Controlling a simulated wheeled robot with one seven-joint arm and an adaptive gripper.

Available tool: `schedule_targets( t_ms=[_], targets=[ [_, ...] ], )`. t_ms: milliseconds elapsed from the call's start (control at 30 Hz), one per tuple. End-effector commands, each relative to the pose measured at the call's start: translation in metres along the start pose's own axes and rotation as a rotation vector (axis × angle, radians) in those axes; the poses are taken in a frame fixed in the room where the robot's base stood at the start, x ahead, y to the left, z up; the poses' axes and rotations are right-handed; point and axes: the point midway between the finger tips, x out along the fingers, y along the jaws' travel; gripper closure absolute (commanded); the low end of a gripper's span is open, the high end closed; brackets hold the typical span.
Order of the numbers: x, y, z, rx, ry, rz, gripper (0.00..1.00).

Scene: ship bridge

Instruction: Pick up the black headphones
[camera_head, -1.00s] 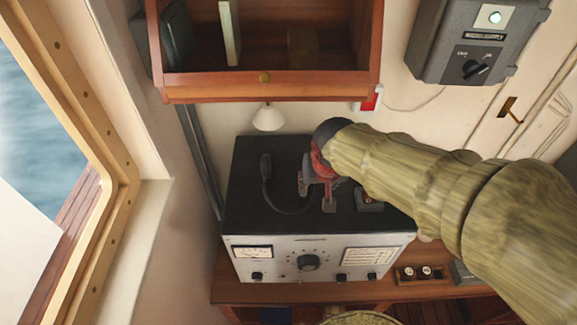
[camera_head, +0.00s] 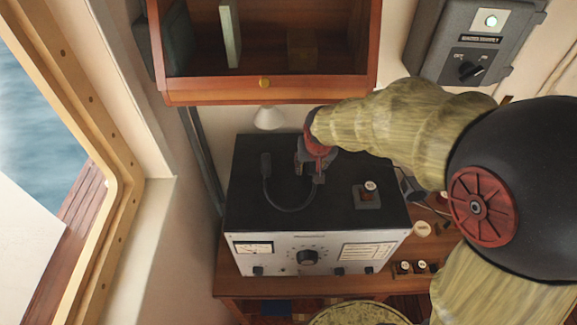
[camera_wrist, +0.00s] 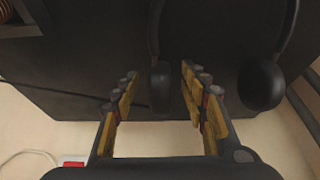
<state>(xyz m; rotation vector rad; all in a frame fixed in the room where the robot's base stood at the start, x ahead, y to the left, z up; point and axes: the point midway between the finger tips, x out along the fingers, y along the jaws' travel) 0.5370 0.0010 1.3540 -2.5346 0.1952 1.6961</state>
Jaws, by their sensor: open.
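The black headphones (camera_head: 267,185) lie on the black top of a radio set (camera_head: 245,212). In the head view one ear cup and the curved band show at left; the other end is hidden by my gripper (camera_head: 311,177). In the wrist view the headphones (camera_wrist: 262,86) show two ear cups, and the band runs out of the top edge. My gripper (camera_wrist: 158,76) is open. Its fingers stand on either side of the left ear cup in that view. I cannot tell whether they touch it.
A small box with a round button (camera_head: 369,196) sits on the radio's top, right of my gripper. A wooden cabinet (camera_head: 225,87) hangs above, and a white lamp (camera_head: 268,118) stands behind the radio. The wooden desk (camera_head: 300,284) shows in front.

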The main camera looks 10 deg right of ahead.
Motion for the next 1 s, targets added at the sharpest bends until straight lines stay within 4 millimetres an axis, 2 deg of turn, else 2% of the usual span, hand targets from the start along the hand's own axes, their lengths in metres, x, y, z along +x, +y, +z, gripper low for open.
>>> schedule_targets(
  t_ms=[100,367,1000],
  targets=[
    [0.0076,0.0001,0.0001,0.000,0.000,0.000,0.56],
    [0.0091,0.0001,0.0003,0.000,0.000,0.000,0.57],
    [0.0089,0.0001,0.0005,0.000,0.000,0.000,0.94]
  ],
)
